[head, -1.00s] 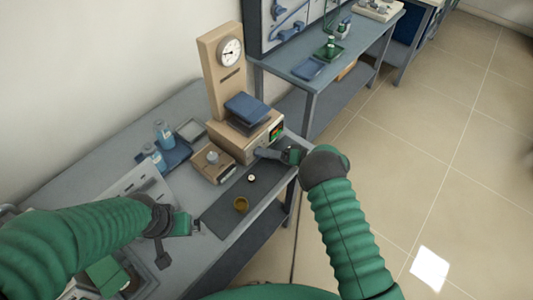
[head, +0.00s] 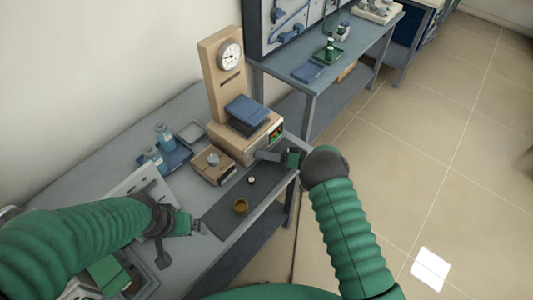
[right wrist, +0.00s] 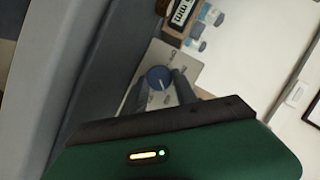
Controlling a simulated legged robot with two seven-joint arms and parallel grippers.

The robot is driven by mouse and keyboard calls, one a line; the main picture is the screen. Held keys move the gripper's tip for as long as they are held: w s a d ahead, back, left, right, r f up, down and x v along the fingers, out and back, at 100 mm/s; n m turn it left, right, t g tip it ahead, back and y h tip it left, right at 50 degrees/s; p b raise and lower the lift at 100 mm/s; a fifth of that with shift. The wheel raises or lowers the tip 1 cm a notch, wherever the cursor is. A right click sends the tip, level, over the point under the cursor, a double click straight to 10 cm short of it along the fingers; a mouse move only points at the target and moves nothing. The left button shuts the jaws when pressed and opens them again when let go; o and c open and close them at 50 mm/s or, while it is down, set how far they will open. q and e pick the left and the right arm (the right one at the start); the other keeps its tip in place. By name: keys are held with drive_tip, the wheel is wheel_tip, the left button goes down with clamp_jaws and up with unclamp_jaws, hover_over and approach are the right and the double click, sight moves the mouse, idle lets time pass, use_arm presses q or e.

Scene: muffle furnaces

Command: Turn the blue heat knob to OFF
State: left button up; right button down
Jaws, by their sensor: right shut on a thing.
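The blue heat knob (right wrist: 159,78) shows in the right wrist view on a pale panel, with a light pointer line on its face. Small marks surround it, too small to read. The fingers of my right gripper (right wrist: 160,90) are on either side of the knob and shut on it. In the head view my right gripper (head: 262,155) is at the front of the tan furnace unit (head: 232,145), and the knob is hidden there. My left gripper (head: 197,226) hangs near the table's front edge, away from the knob; its finger gap is not clear.
A dark mat (head: 222,215) on the bench holds an amber dish (head: 240,206) and a small white round item (head: 251,180). A smaller tan box (head: 212,168) stands left of the furnace.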

drive_tip(key=n+h+p, duration=0.1)
drive_tip(key=n+p, duration=0.1)
drive_tip(key=shift+s+r+p, duration=0.1)
drive_tip(key=shift+r+p, duration=0.1)
drive_tip(key=shift+p, duration=0.1)
drive_tip(key=shift+a+f+n+t+h+p, duration=0.1)
drive_tip(key=shift+n+t+h+p, duration=0.55)
drive_tip(key=shift+n, duration=0.35)
drive_tip(key=shift+s, duration=0.1)
